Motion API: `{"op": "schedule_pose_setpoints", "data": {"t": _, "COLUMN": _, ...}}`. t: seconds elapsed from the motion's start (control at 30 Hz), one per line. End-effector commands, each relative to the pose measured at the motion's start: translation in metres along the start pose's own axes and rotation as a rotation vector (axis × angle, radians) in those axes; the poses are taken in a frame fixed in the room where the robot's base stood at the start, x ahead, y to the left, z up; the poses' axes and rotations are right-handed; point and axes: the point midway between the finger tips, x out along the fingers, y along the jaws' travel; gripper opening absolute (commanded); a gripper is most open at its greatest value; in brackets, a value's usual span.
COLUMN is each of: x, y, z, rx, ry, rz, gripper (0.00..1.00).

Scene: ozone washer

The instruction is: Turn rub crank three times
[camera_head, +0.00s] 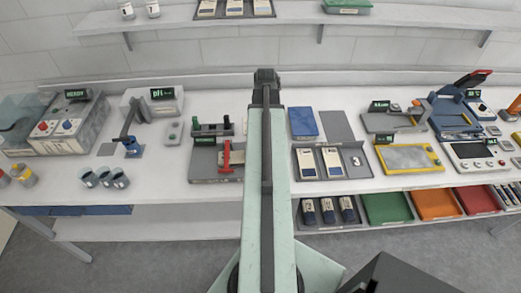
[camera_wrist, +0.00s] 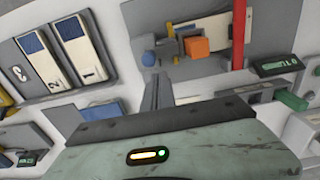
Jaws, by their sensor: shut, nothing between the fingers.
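The rub tester is a grey plate (camera_head: 203,173) with a raised red arm (camera_head: 227,154), left of my arm in the head view. In the wrist view its plate, red arm (camera_wrist: 239,32) and orange block (camera_wrist: 197,46) show at the top. In the head view my arm hides that side. My gripper (camera_head: 266,76) is shut and empty at the far end of my arm, beyond the tester and apart from it. Its fingertips are hard to make out.
A tray of pale cards (camera_head: 294,164) lies right of my arm, with a blue pad (camera_head: 304,123) behind it. A rail with a green knob (camera_head: 227,121) stands behind the tester. A shelf (camera_head: 300,14) runs along the wall.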

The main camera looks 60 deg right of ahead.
Motion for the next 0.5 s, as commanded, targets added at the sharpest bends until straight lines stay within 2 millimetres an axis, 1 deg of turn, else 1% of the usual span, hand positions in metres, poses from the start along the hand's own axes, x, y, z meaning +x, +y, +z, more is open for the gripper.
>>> {"op": "schedule_pose_setpoints", "data": {"t": 0.03, "x": 0.005, "y": 0.000, "z": 0.000, "rx": 0.000, "ry": 0.000, "rz": 0.000, "gripper": 0.00}}
{"op": "schedule_pose_setpoints", "data": {"t": 0.4, "x": 0.022, "y": 0.000, "z": 0.000, "rx": 0.000, "ry": 0.000, "rz": 0.000, "gripper": 0.00}}
{"op": "schedule_pose_setpoints", "data": {"t": 0.5, "x": 0.024, "y": 0.000, "z": 0.000, "rx": 0.000, "ry": 0.000, "rz": 0.000, "gripper": 0.00}}
